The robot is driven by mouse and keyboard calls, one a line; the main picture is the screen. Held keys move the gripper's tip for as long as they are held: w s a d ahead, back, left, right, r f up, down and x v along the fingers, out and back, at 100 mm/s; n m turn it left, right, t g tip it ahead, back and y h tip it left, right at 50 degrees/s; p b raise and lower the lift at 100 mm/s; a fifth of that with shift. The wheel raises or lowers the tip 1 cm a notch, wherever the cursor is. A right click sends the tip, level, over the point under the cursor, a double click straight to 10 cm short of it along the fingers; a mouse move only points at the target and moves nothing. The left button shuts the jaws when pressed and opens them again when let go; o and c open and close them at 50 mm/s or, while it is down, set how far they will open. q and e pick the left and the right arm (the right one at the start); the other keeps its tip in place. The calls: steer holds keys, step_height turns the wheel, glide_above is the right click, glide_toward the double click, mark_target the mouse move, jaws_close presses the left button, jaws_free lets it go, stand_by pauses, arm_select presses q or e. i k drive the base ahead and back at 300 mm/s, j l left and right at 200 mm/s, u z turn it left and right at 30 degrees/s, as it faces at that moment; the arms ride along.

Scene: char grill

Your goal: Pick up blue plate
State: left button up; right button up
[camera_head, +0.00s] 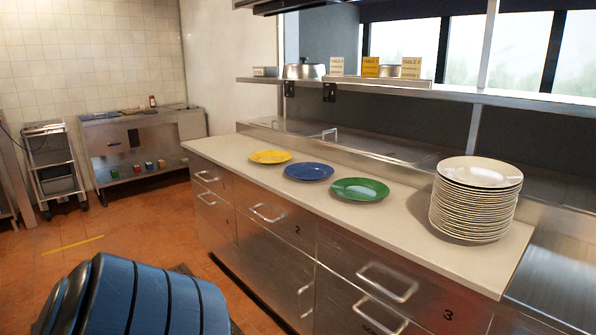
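The blue plate (309,172) lies flat on the pale counter top (230,152), between a yellow plate (270,157) on its left and a green plate (360,189) on its right. It is fully visible, with nothing on it and clear counter between it and its neighbours. Neither of my grippers is in view, so nothing is seen touching the blue plate.
A tall stack of white plates (476,200) stands at the counter's right end. A metal shelf (440,91) with a pot (304,71) and table cards runs above and behind. Drawers with protruding handles (267,213) line the counter front. Orange floor (130,227) is open at left.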

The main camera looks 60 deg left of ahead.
mark_target(309, 171)
steer(key=u, duration=1.4)
